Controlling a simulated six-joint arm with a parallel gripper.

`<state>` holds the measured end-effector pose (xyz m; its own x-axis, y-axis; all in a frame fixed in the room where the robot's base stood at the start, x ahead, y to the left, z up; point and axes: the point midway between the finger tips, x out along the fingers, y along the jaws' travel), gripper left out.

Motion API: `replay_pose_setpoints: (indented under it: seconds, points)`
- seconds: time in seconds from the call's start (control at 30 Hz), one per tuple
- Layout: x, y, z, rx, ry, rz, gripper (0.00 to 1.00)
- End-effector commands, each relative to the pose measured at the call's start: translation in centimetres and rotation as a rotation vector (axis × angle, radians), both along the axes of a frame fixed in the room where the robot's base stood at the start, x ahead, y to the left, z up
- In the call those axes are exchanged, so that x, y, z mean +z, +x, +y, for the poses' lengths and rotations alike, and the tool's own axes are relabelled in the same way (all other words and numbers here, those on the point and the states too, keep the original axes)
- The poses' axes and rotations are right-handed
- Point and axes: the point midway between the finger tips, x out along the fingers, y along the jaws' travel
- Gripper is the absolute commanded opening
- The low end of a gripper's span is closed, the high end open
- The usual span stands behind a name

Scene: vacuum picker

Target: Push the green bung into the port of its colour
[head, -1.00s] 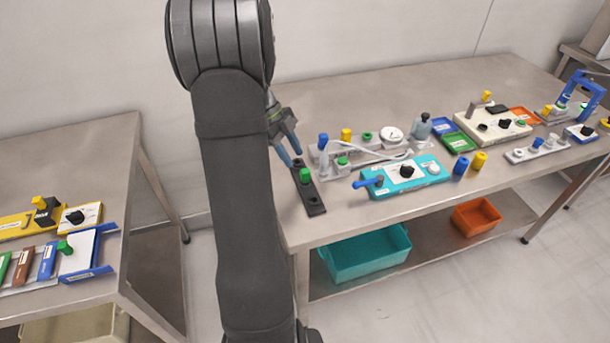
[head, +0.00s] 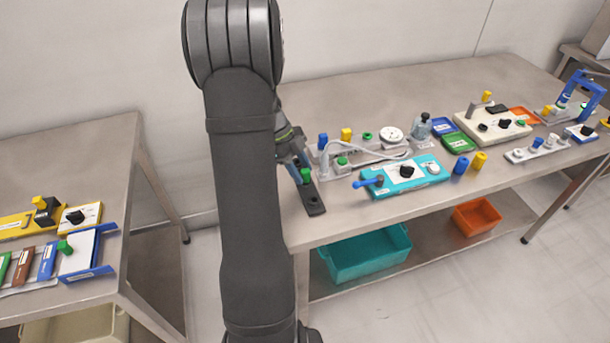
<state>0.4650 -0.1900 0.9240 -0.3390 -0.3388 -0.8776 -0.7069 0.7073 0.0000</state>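The green bung (head: 306,174) stands upright in a black strip with holes (head: 314,203) near the left edge of the right-hand table. My gripper (head: 301,170) is down at the bung, its blue fingers beside it and partly overlapping it in view. I cannot tell whether the fingers touch or grip it. Behind the strip is a grey rail unit (head: 375,152) with blue, yellow and green pieces and a white dial. It has a green round piece (head: 367,136) at the back and a green-topped piece (head: 342,161) at the front. I cannot tell which is a port.
A turquoise panel (head: 418,182) with a blue lever (head: 368,182) is just right of the strip. A pale hose (head: 350,146) arches over the rail unit. Blue and yellow cylinders (head: 480,160) stand farther right. Another green piece (head: 65,247) is on the left table.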

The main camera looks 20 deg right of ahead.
Motion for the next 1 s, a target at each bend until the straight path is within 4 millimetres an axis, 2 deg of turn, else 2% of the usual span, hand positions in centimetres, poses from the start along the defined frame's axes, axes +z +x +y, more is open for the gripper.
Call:
replay_pose_setpoints:
  seconds: [0.03, 0.2, 0.57, 1.0]
  points:
    - [0.0, 0.0, 0.0, 0.000, 0.000, 0.000, 0.32]
    - [0.0, 0.0, 0.0, 0.000, 0.000, 0.000, 0.02]
    - [0.2, 0.0, 0.0, 0.000, -0.001, -0.001, 0.00]
    - [1.9, 0.0, 0.0, 0.000, -0.001, -0.001, 0.00]
